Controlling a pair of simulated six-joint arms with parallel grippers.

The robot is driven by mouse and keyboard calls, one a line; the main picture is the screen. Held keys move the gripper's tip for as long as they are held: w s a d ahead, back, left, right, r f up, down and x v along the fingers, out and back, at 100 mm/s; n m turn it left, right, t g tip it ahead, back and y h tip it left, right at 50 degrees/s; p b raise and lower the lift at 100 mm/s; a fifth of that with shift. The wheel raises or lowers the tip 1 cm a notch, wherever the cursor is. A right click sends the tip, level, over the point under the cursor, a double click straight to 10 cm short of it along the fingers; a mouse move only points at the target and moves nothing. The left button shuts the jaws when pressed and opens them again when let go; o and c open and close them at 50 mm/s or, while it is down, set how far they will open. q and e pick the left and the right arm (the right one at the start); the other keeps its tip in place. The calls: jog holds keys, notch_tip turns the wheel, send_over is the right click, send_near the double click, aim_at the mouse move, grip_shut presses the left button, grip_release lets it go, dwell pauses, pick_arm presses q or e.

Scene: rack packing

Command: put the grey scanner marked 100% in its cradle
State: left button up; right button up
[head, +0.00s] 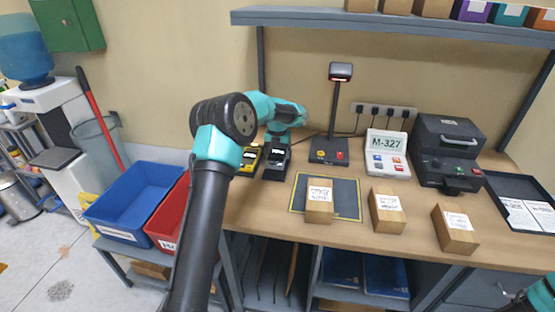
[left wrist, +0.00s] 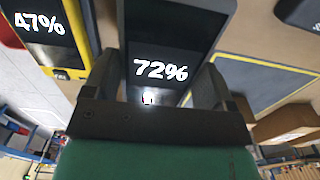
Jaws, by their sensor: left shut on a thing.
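My left gripper (head: 278,143) is at the back left of the bench, shut on a dark grey scanner (head: 275,170). In the left wrist view its two fingers (left wrist: 155,80) are on either side of this scanner, whose screen (left wrist: 160,70) reads 72%, not 100%. A yellow and black scanner (head: 248,160) stands just left of it; in the left wrist view its screen (left wrist: 40,22) reads 47%. I see no scanner reading 100%. I cannot tell which thing is the cradle. My right gripper is out of view; only a bit of that arm shows at lower right.
A dark stand (head: 328,157) with coloured buttons and a post is right of the scanners. Blue (head: 120,217) and red bins are left.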

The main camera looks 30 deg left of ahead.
aim_at(277, 152)
pick_arm(q)
jog(key=shift+w+a+f, duration=0.15)
jog(key=shift+w+f, duration=0.05)
jog(key=shift+f, duration=1.55)
jog(key=shift+f, duration=0.15)
jog(key=o, duration=1)
notch_tip(277, 152, up, 12)
jog(key=shift+r, duration=0.2)
